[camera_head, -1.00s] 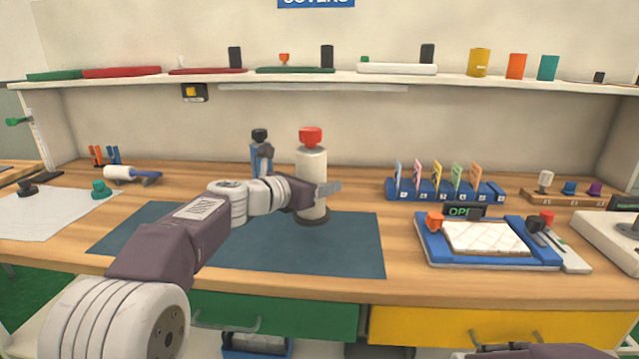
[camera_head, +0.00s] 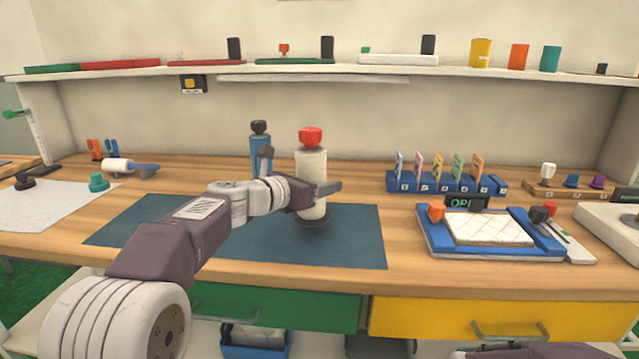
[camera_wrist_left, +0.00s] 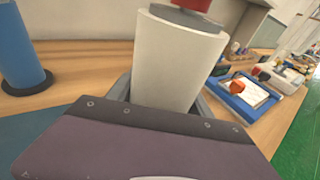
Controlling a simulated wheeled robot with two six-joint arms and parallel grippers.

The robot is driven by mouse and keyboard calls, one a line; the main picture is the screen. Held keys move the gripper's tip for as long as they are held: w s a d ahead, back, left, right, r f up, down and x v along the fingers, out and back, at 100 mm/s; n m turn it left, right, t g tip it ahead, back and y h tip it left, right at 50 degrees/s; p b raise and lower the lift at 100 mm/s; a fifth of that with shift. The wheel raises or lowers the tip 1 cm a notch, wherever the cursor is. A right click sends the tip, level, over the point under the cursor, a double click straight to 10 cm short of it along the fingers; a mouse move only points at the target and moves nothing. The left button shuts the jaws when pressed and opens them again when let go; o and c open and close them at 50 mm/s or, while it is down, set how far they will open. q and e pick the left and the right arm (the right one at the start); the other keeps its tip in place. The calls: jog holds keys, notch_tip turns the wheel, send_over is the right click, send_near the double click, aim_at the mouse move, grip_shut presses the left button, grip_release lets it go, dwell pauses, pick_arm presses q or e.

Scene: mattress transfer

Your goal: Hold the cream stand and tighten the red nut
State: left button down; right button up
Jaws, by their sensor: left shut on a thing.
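The cream stand (camera_head: 311,168) is upright at the back edge of the dark blue mat, with a dark round base. The red nut (camera_head: 311,137) sits on its top. My left gripper (camera_head: 322,190) is shut on the stand's lower body. In the left wrist view the cream stand (camera_wrist_left: 176,62) rises between the fingers, and the red nut (camera_wrist_left: 192,4) is cut off by the top edge. Of my right arm only a dark part shows at the bottom right of the head view; its gripper is out of view.
A blue stand with a black top (camera_head: 260,150) is just left of the cream stand. The dark blue mat (camera_head: 345,243) is mostly bare. A blue tray (camera_head: 432,239) with a quilted white pad is at the right. A blue card rack (camera_head: 420,186) is behind it.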

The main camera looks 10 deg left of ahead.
pick_arm(q)
jog(key=shift+f+b, duration=1.65)
jog(key=shift+f, duration=0.15)
